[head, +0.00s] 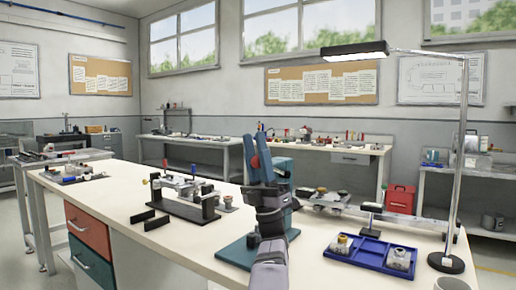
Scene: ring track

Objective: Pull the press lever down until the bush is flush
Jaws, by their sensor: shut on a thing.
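The press stands on the bench in the head view, with a teal base plate (234,252) and a teal upright (284,166) partly behind my arm. The red knob of the press lever (255,161) shows at my gripper (260,152). My gripper is shut on the lever's knob, with its fingers pointing up and away. The rest of the lever is mostly hidden by my gripper and wrist. The bush and the spot under the press ram are hidden behind my arm, so I cannot tell how the bush sits.
A blue tray (371,253) with small parts lies to the right, beside a lamp post (460,150). The benchtop (100,205) at left front is clear.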

